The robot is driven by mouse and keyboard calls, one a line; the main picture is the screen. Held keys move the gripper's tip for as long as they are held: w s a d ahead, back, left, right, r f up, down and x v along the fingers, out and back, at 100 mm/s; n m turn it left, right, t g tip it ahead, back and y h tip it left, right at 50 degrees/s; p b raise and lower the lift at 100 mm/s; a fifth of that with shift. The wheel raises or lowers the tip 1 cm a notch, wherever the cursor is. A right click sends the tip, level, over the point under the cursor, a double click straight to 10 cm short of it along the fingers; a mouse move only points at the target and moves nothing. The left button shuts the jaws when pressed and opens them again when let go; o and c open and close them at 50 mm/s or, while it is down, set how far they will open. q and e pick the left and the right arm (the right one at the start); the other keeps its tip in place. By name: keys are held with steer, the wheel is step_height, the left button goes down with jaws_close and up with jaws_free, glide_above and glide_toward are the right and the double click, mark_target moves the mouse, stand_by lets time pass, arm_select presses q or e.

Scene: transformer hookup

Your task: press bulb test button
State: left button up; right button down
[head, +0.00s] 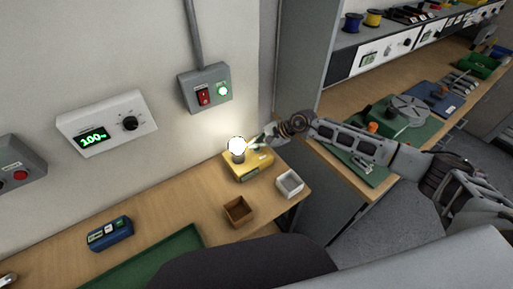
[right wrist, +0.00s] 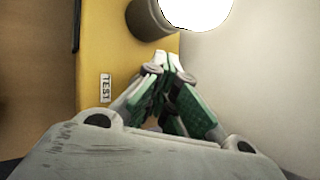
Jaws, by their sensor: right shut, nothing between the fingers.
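The yellow bulb tester (head: 247,171) stands at the back of the wooden bench against the wall. Its bulb (head: 237,144) glows bright white in its socket. In the right wrist view the yellow tester top (right wrist: 115,35) carries a TEST label (right wrist: 105,87), and the glowing bulb (right wrist: 195,8) sits at the top edge. My right gripper (head: 258,143) is shut and empty, just right of the bulb at the tester. Its green-padded fingertips (right wrist: 166,62) meet over the tester near the label. The test button itself is hidden, and contact with it cannot be told. My left gripper is not in view.
A brown box (head: 239,224) and a white tray (head: 279,194) stand in front of the tester. A wall switch box (head: 181,81) with a lit green light hangs above. A dial panel (head: 149,106) is at left. The bench between is mostly clear.

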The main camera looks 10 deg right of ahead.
steer(key=shift+r, duration=0.1)
steer(key=shift+r+p, duration=0.3)
steer(key=shift+r, duration=0.45)
steer(key=shift+r, duration=0.1)
step_height(320, 180, up, 5)
steer(key=shift+f+p, duration=0.1)
steer(key=shift+p, duration=0.85)
stand_by(0.8)
